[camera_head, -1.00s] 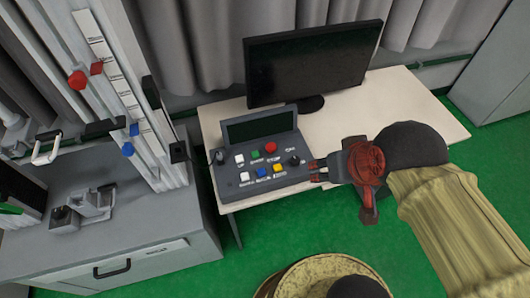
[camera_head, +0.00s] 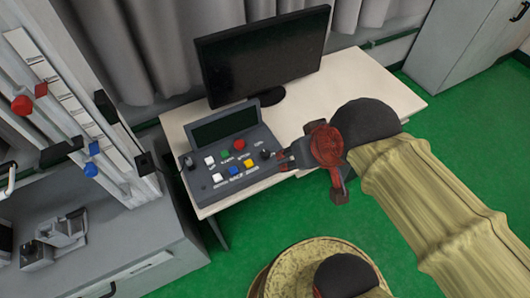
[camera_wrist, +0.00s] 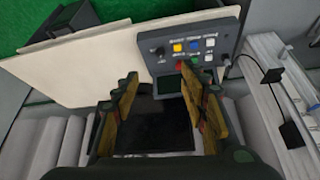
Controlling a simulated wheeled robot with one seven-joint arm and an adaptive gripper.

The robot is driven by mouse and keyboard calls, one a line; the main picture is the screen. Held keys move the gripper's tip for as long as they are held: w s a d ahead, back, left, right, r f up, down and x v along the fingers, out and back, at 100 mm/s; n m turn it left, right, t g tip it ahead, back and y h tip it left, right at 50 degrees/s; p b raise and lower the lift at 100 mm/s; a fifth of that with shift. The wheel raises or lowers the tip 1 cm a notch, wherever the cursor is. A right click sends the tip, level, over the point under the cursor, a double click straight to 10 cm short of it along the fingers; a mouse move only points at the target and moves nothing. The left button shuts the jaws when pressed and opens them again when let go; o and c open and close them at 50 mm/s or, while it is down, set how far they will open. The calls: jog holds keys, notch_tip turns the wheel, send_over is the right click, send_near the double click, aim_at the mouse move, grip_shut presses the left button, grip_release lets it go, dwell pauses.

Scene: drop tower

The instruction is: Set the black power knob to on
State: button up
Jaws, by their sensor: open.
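A dark grey control console (camera_head: 215,185) stands on the white table, with a tilted screen, coloured buttons and a black knob (camera_head: 265,154) at its right end.
A black monitor (camera_head: 262,55) stands behind the console on the white table (camera_head: 375,95). A grey cabinet with a vertical rail unit (camera_head: 75,110) is at the left. Green floor (camera_head: 440,110) is free at the right.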

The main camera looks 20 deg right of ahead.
jog(key=shift+o, duration=0.4)
jog(key=shift+r, duration=0.15)
jog(key=n+g+p, duration=0.6)
jog(key=n+p, duration=0.3)
jog(key=p, duration=0.2)
send_over(265, 153)
jog(key=f, duration=2.2)
jog(key=shift+s, duration=0.4)
jog(key=shift+w+r+n, duration=0.15)
jog(key=shift+w+n, duration=0.2)
jog(key=shift+n, duration=0.45)
jog(key=shift+f+b, duration=0.35)
jog(key=shift+f, duration=0.15)
notch_tip(265, 153, down, 7)
jog(key=shift+r+b, duration=0.1)
jog(key=shift+b, duration=0.5)
